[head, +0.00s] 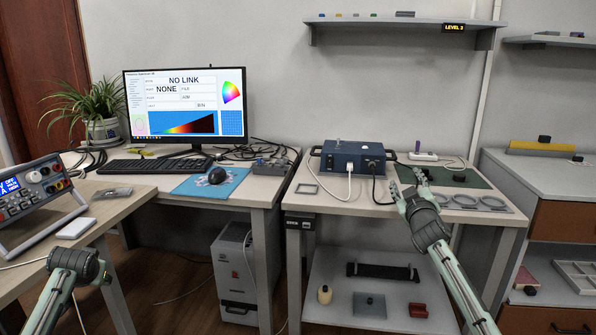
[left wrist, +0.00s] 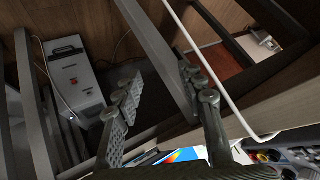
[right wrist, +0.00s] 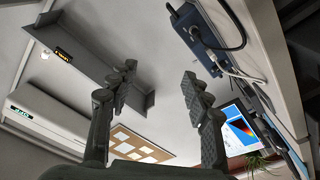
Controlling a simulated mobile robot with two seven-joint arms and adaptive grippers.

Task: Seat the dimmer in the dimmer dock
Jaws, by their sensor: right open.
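No part is labelled as the dimmer or its dock, so I cannot tell for sure which they are. A small dark block (head: 459,177) lies on a green mat (head: 478,181) at the right of the middle bench. A blue box (head: 345,158) with knobs and cables stands left of the mat. My right gripper (head: 406,178) is over the bench's front, between the blue box and the mat; its fingers are apart and empty in the right wrist view (right wrist: 158,90). My left gripper (head: 78,262) is low at left; its fingers are apart and empty in the left wrist view (left wrist: 157,85).
Grey rings (head: 464,200) lie at the middle bench's front edge. A white device (head: 423,156) stands behind the mat. A monitor (head: 185,105) reads NO LINK. A yellow holder (head: 541,147) stands on the right cabinet. A power supply (head: 38,190) is at left. A wall shelf (head: 400,22) is above.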

